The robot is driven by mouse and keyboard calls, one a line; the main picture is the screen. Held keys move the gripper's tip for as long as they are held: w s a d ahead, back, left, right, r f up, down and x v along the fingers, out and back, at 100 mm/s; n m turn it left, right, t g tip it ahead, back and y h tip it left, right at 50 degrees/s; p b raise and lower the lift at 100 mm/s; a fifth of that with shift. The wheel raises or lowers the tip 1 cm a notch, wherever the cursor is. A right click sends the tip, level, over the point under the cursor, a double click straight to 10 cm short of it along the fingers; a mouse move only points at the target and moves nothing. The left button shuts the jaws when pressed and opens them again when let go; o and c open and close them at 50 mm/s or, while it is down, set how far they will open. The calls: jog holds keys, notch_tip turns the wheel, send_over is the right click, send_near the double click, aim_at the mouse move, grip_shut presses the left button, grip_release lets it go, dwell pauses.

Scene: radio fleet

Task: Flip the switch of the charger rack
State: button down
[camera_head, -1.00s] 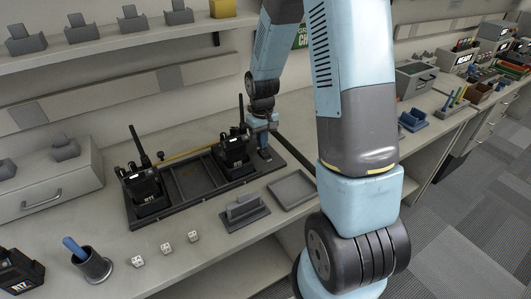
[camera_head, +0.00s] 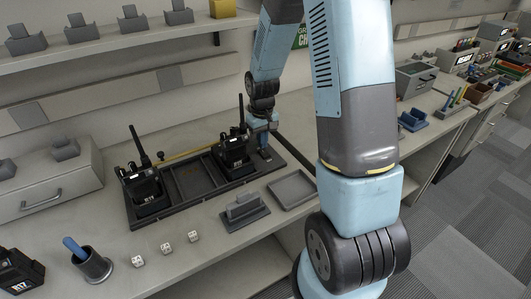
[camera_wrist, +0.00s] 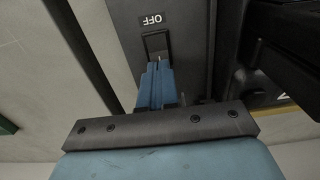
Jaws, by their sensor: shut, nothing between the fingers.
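The charger rack (camera_head: 190,219) is a long dark tray on the bench, with a radio (camera_head: 143,188) in its left end and another radio (camera_head: 234,152) toward its right end. My gripper (camera_head: 264,152) is at the rack's right end, pointing down. In the wrist view my shut, empty blue fingers (camera_wrist: 158,68) are at the dark switch (camera_wrist: 156,41), which sits below an upside-down "OFF" label (camera_wrist: 151,20). The fingertips overlap the switch's lower edge; I cannot tell whether they touch it. The fingers hide part of the switch.
A grey shallow tray (camera_head: 291,203) and a grey block on a base (camera_head: 244,212) lie in front of the rack. Several small white dice (camera_head: 166,248), a pen cup (camera_head: 92,268) and a drawer unit (camera_head: 40,196) are to the left. The radio stands close beside my gripper.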

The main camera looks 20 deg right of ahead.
jog(key=shift+f, duration=0.85)
dwell(0.6)
jog(key=shift+r, duration=3.55)
jog(key=s+r+m+t, duration=0.1)
jog(key=s+r, duration=0.4)
jog(key=r, duration=0.3)
jog(key=s+r+t, duration=0.2)
jog(key=s+r, duration=0.3)
jog(key=r, duration=0.4)
jog(key=s+r+t, duration=0.1)
jog(key=s+r, duration=0.3)
jog(key=s, duration=0.3)
jog(key=s+r+m+t, duration=0.1)
jog(key=s+r, duration=0.3)
jog(key=s, duration=0.3)
jog(key=shift+d+t, duration=0.2)
jog(key=shift+t, duration=0.1)
